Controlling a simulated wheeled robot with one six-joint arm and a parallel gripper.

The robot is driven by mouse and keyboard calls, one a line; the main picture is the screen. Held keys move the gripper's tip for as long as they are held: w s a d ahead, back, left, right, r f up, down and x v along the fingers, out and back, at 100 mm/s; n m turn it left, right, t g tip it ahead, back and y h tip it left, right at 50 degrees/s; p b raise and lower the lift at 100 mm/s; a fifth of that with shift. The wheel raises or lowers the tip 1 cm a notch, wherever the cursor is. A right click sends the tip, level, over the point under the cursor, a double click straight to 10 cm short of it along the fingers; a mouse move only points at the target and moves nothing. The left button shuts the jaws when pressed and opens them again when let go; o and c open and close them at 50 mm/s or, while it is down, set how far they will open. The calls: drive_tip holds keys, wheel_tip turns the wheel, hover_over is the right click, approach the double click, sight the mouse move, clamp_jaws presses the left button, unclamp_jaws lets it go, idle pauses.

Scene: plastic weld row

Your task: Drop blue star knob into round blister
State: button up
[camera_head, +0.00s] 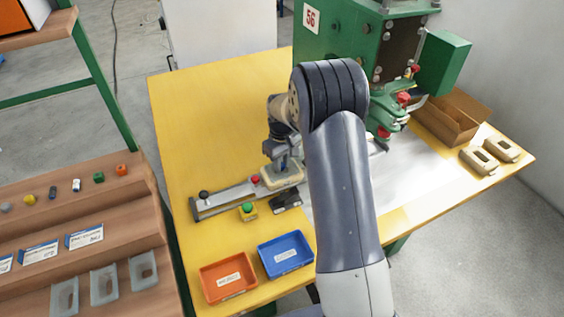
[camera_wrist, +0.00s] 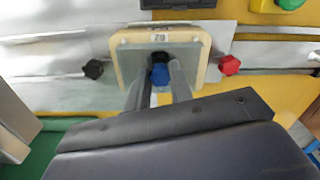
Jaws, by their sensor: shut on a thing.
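The blue star knob (camera_wrist: 160,75) is between the two fingers of my gripper (camera_wrist: 159,84) in the wrist view. It is held at or just above a cream block (camera_wrist: 203,65) with a dark opening (camera_wrist: 162,57) in its middle. The knob partly covers that opening, so the round blister's shape and the gap below the knob cannot be told. In the head view my gripper (camera_head: 285,165) points down over the cream block (camera_head: 288,183); the blue knob is not clearly seen there.
A red knob (camera_wrist: 229,65) and a black knob (camera_wrist: 93,69) lie on either side of the block. A green button box (camera_head: 248,210), a blue tray (camera_head: 285,255) and an orange tray (camera_head: 228,278) are nearby. The green press (camera_head: 340,30) stands behind.

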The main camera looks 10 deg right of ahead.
drive_tip(key=shift+f+b, duration=0.3)
drive_tip(key=shift+f, duration=0.15)
drive_tip(key=shift+r, duration=0.1)
drive_tip(key=o, duration=1)
drive_tip(key=c, duration=0.4)
drive_tip(key=shift+r+p, duration=2.35)
drive_tip(key=shift+r, duration=1.2)
drive_tip(key=shift+f, duration=0.15)
